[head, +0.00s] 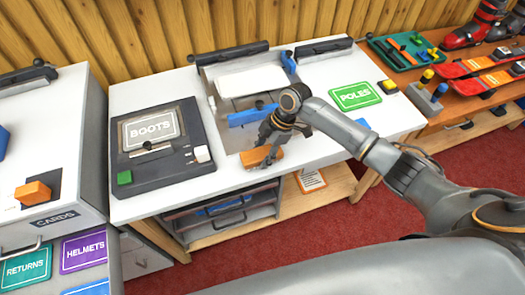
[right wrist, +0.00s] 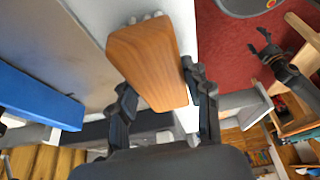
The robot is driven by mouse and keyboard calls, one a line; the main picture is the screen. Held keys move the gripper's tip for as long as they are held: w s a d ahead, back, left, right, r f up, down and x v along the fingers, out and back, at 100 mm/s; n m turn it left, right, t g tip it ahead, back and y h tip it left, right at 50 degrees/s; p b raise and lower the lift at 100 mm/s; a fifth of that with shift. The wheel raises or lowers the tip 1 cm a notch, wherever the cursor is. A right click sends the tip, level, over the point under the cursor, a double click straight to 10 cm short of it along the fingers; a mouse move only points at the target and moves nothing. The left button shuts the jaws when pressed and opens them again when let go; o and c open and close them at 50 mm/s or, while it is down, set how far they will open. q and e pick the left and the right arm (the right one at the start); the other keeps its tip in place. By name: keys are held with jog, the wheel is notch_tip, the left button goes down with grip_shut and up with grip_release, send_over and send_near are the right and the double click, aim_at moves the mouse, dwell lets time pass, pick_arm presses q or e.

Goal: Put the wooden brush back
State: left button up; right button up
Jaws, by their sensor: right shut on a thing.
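The wooden brush (head: 262,157) is an orange-brown block over the front part of the white bench, near its front edge. My right gripper (head: 265,142) is shut on it from above. In the right wrist view the brush (right wrist: 150,65) sits between the two dark fingers (right wrist: 157,90), with pale bristle tips at its far end. I cannot tell whether the brush touches the bench. My left gripper (right wrist: 261,42) shows small in the right wrist view, over the red floor, its fingers apart and empty. It is outside the head view.
Behind the brush lies a recessed bed with a blue bar (head: 252,115). A dark BOOTS device (head: 122,163) stands left, a green POLES sign (head: 356,96) right. A green tool tray (head: 382,58) and red skis (head: 470,67) lie farther right. An orange block (head: 33,193) is on the CARDS unit.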

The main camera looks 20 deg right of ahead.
jog(key=o, duration=0.6)
jog(key=shift+f, duration=0.15)
jog(key=o, duration=0.4)
jog(key=shift+r, duration=0.3)
jog(key=b+v, duration=0.1)
jog(key=v, duration=1)
jog(key=shift+d+r, duration=0.15)
jog(key=shift+r, duration=0.25)
